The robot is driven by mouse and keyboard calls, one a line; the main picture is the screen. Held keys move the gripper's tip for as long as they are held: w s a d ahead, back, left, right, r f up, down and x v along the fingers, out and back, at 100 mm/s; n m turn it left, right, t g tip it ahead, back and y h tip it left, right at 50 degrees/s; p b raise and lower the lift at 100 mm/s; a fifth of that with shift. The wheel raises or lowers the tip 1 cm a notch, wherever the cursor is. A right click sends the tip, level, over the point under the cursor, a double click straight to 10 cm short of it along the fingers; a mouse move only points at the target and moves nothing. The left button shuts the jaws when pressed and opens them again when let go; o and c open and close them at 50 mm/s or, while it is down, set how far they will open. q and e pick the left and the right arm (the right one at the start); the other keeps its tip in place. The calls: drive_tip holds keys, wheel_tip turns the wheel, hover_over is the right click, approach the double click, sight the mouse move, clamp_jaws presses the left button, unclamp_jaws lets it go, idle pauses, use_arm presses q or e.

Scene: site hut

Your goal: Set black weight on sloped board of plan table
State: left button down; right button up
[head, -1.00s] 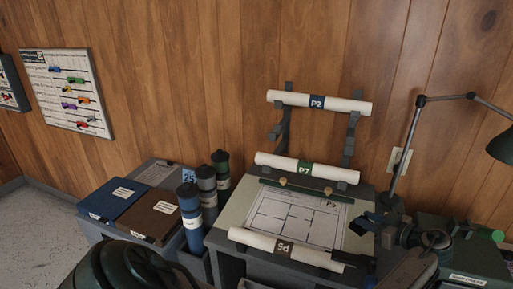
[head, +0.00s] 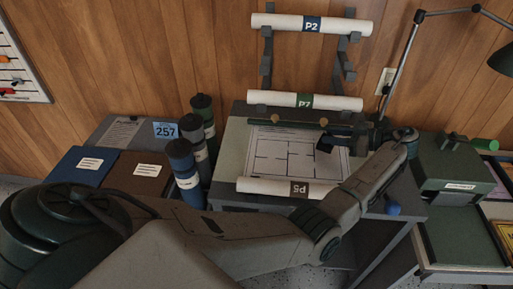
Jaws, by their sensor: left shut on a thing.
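The plan table's sloped board (head: 236,146) is at the centre right of the head view, with a floor-plan sheet (head: 285,152) on it. My left arm reaches in from the left and bends back up to the board's right side. My left gripper (head: 334,138) is over the sheet's upper right part, shut on a small dark block, which looks like the black weight (head: 324,146). The fingers partly hide the weight, and I cannot tell if it touches the board. My right gripper is not in view.
Roll P2 (head: 290,23) hangs on the wall rack. A lamp (head: 404,55) stands at right. Dark tubes (head: 185,165) stand left of the table.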

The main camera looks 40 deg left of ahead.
use_arm(q)
drive_tip(key=shift+a+f, duration=0.1)
drive_tip(key=shift+f, duration=0.3)
drive_tip(key=shift+s+a+p, duration=0.25)
drive_tip(key=shift+a+p, duration=0.05)
drive_tip(key=shift+p, duration=0.1)
drive_tip(key=s+a+p, duration=0.2)
drive_tip(key=a+p, duration=0.1)
drive_tip(key=a, duration=0.1)
drive_tip(key=s+a+p, duration=0.3)
drive_tip(key=a, duration=0.1)
drive_tip(key=s+a+p, duration=0.3)
drive_tip(key=a, duration=0.2)
drive_tip(key=shift+r+p, duration=0.1)
drive_tip(key=shift+p, duration=0.25)
drive_tip(key=shift+s+a, duration=0.3)
drive_tip(key=shift+a, duration=0.3)
drive_tip(key=shift+s+a+p, duration=0.25)
drive_tip(key=shift+a+p, duration=0.1)
drive_tip(key=shift+p, duration=0.35)
wheel_tip(320, 180, down, 3)
drive_tip(key=shift+f+p, duration=0.15)
drive_tip(key=shift+p, duration=0.65)
drive_tip(key=shift+f, duration=0.35)
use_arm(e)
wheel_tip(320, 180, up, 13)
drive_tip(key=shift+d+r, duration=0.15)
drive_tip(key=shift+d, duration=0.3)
